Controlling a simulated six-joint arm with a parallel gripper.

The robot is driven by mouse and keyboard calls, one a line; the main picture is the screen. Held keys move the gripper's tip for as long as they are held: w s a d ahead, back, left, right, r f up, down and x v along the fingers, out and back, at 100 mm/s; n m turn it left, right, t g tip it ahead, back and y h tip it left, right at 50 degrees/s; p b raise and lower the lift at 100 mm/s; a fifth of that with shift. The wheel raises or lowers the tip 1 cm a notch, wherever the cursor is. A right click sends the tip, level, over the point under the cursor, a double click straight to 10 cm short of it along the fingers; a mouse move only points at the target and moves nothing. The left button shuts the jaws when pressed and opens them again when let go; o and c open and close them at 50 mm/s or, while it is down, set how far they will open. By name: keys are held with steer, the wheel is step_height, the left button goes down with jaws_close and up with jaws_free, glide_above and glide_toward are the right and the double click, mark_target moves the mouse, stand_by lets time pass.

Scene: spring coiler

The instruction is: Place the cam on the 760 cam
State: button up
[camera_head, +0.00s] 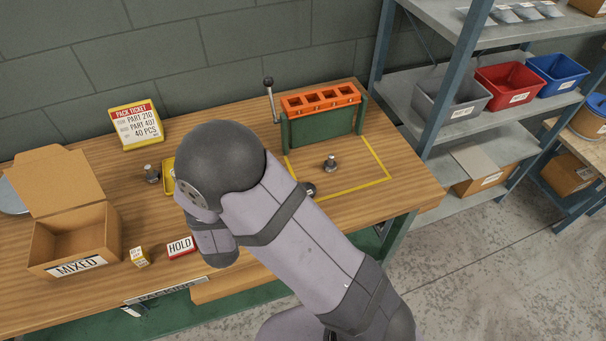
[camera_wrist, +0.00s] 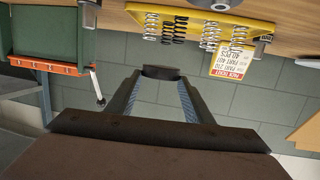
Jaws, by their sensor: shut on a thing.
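My gripper (camera_wrist: 161,82) shows in the wrist view with its two fingers shut on a small dark piece (camera_wrist: 161,72), which looks like the cam. In the head view my own arm hides the gripper and the held piece. A metal post with a wider base (camera_head: 332,162) stands inside the yellow outline on the bench. A dark round piece (camera_head: 308,190) lies near it, partly hidden by my arm. I cannot read a 760 marking on either. A similar metal piece (camera_head: 152,173) stands at the left.
A green stand with an orange slotted block (camera_head: 321,97) and a lever (camera_head: 269,88) stands at the back. A yellow spring tray (camera_wrist: 200,27), pack ticket (camera_head: 137,125), open MIXED box (camera_head: 75,235) and HOLD block (camera_head: 181,246) are on the bench. Shelves (camera_head: 440,130) stand right.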

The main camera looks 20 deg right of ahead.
mark_target(305, 191)
steer(key=s+d+f+m+g+h+p, duration=0.1)
steer(key=s+d, duration=0.5)
steer(key=d, duration=0.8)
steer(key=m+h+p, duration=0.1)
steer(key=m+h, duration=0.1)
steer(key=h, duration=0.1)
steer(key=shift+s+f+m+h+p, duration=0.2)
steer(key=shift+f+m+h+p, duration=0.1)
steer(key=shift+h+p, duration=0.1)
steer(key=d+r, duration=0.1)
steer(key=s+d+r+m+g+h, duration=0.1)
steer(key=s+d+r+m+h, duration=0.1)
steer(key=d, duration=0.1)
steer(key=shift+s+r+g, duration=0.2)
steer(key=shift+g, duration=0.1)
steer(key=shift+w+d+r+h, duration=0.1)
steer(key=shift+r+h, duration=0.3)
steer(key=shift+r, duration=0.05)
steer(key=shift+f, duration=0.1)
steer(key=shift+f+p, duration=0.4)
steer(key=shift+f, duration=4.5)
steer(key=shift+f, duration=0.15)
